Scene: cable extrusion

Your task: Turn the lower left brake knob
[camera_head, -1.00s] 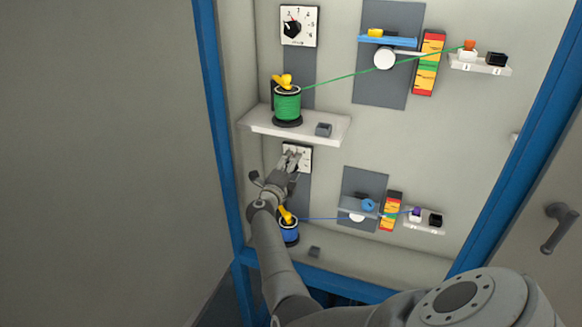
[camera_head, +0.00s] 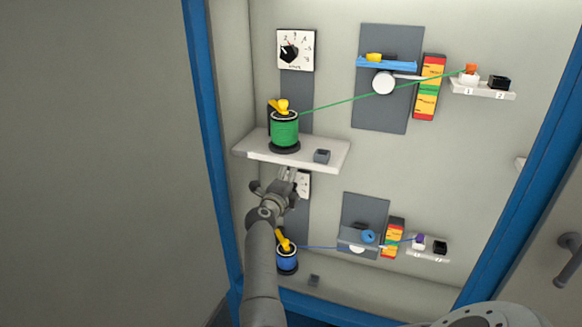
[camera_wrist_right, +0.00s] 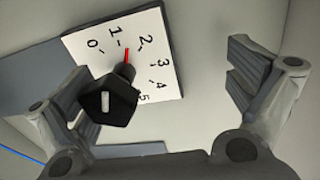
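The lower left brake knob (camera_wrist_right: 108,100) is black with a white mark on its end. It stands on a white numbered dial plate (camera_wrist_right: 150,85), with a red pointer between 1 and 2. The plate also shows in the head view (camera_head: 304,186), below the shelf and partly hidden by my right gripper (camera_head: 287,174). In the right wrist view, the fingers of my right gripper (camera_wrist_right: 180,90) are spread wide. The knob shows between them, nearer the left finger, with no visible grip on it. My left gripper is not in view.
A shelf (camera_head: 250,149) with a green spool (camera_head: 285,130) juts out just above my right gripper. A blue spool (camera_head: 287,259) stands below. Blue frame posts (camera_head: 205,120) border the panel. An upper dial (camera_head: 296,50) sits higher up.

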